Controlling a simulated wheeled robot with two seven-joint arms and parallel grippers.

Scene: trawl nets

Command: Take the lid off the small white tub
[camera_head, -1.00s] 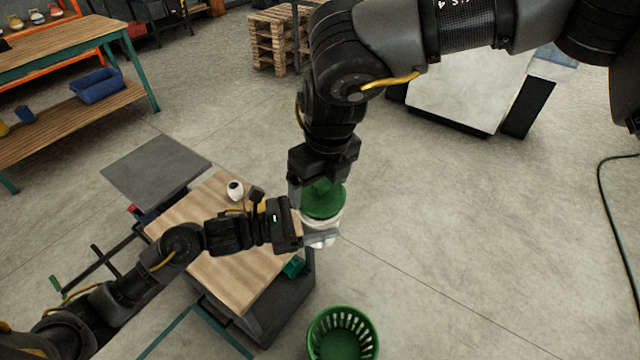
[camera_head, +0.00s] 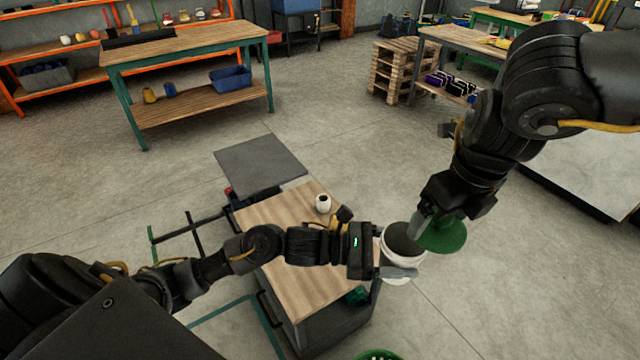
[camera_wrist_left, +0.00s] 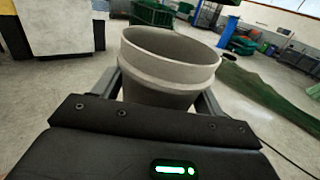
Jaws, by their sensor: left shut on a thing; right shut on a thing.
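The small white tub (camera_head: 397,262) is held by my left gripper (camera_head: 398,272) past the right edge of the wooden-topped cart. The tub's mouth is open and its inside looks dark. In the left wrist view the tub (camera_wrist_left: 165,75) stands roughly upright between the two fingers, its rim uncovered. The green lid (camera_head: 446,234) is off the tub, just right of its mouth and slightly overlapping the rim in the head view. The contents of the tub cannot be seen.
The cart's wooden top (camera_head: 285,222) is mostly bare, with a small white cup (camera_head: 323,203) and a yellow item (camera_head: 344,216) near its far right. A green basket (camera_head: 380,355) shows at the bottom edge. Open floor lies to the right.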

